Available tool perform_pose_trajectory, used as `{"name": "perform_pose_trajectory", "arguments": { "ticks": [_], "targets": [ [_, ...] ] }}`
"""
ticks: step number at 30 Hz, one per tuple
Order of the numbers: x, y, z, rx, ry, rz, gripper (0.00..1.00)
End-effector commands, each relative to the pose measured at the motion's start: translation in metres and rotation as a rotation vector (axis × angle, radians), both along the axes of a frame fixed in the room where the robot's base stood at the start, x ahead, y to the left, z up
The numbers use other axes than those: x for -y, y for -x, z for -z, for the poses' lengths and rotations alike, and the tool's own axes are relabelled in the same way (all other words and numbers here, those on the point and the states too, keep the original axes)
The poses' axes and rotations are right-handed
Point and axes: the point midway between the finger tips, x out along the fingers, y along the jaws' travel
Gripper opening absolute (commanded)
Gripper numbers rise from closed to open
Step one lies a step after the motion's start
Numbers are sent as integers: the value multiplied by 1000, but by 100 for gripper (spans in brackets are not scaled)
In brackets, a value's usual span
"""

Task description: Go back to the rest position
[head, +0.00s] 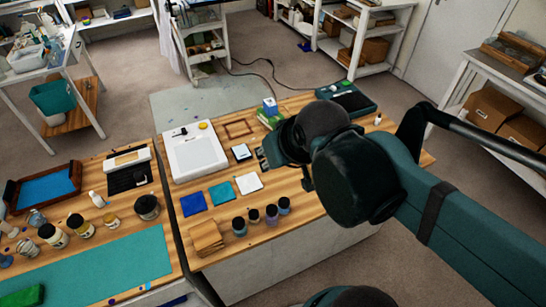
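My gripper (266,158) is at the end of my dark teal arm, over the middle right of the wooden worktable (300,222). Its fingers point left in the picture, toward a small dark-framed pad (241,152) and a white square (249,183). The fingers are small and partly hidden by my wrist, so I cannot tell whether they are open or shut. I see nothing clearly held.

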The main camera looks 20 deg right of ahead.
Motion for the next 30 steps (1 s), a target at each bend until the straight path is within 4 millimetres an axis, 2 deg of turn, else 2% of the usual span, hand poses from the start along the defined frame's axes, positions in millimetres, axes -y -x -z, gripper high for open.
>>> {"name": "perform_pose_trajectory", "arguments": {
  "ticks": [16, 30],
  "targets": [
    [-3, 3, 5, 5, 3, -11, 30],
    [-3, 3, 47, 5, 3, -10, 30]
  ]
}}
